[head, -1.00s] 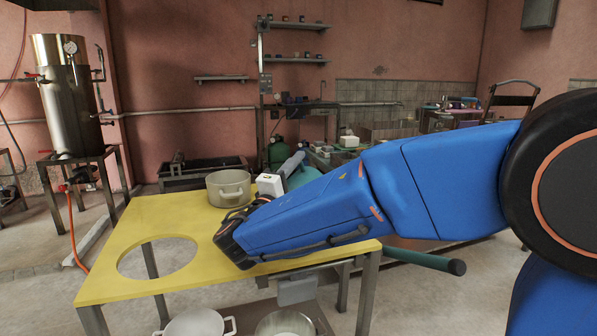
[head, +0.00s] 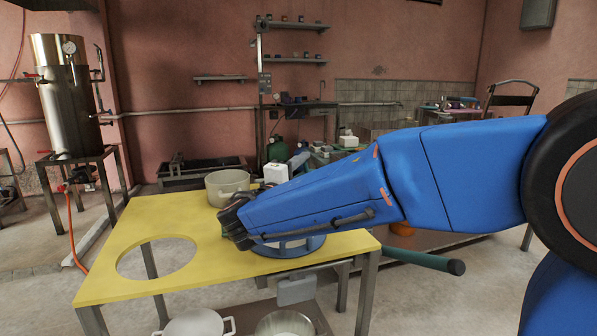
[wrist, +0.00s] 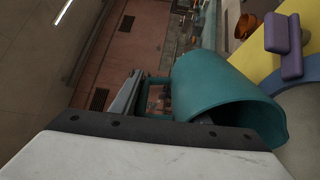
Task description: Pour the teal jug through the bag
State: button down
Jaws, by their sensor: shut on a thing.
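The teal jug (wrist: 225,90) shows in the wrist view, tilted in that picture, its wide mouth toward the lower right. My gripper (wrist: 148,95) is shut on the jug's handle, at the mouth's opposite side. In the head view my arm hides the jug, and the fingers are not clear. A blue-grey ring (head: 290,249) stands on the yellow table under my forearm. In the wrist view a pale grey round surface (wrist: 303,112) lies beside the jug's mouth. I cannot tell whether it is the bag. The jug's contents are not visible.
The yellow table (head: 185,219) has a large round hole at its left. A beige pot (head: 227,179) stands near the back edge. Purple blocks (wrist: 285,45) sit near the jug in the wrist view. Pots stand on the lower shelf.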

jog(key=shift+w+d+f+m+g+y, duration=0.15)
jog(key=shift+w+d+f+g+y, duration=0.1)
jog(key=shift+w+d+g+y, duration=0.45)
jog(key=shift+w+d+f+m+g+y, duration=0.2)
jog(key=shift+w+d+g+y, duration=0.2)
jog(key=shift+w+d+g, duration=0.55)
jog(key=shift+w+g, duration=0.35)
jog(key=shift+w, duration=0.05)
jog(key=shift+w+d+f+m+g+y, duration=0.2)
jog(key=shift+w+d+f+g+y, duration=0.2)
jog(key=shift+f+g+y, duration=0.8)
jog(key=shift+w+d+f+m+g+y, duration=0.2)
jog(key=shift+w+f+g+y, duration=0.4)
jog(key=shift+g+y, duration=1.15)
jog(key=shift+w+d+f+m+g+y, duration=0.15)
jog(key=shift+w+d+f+g+y, duration=0.5)
jog(key=shift+g, duration=1.5)
jog(key=shift+s+a+f+g+y, duration=0.35)
jog(key=shift+s+f+g, duration=0.1)
jog(key=shift+f, duration=0.15)
jog(key=shift+s+a+f+g+y, duration=0.35)
jog(key=shift+f+g, duration=0.1)
jog(key=shift+f, duration=0.1)
jog(key=shift+r, duration=0.1)
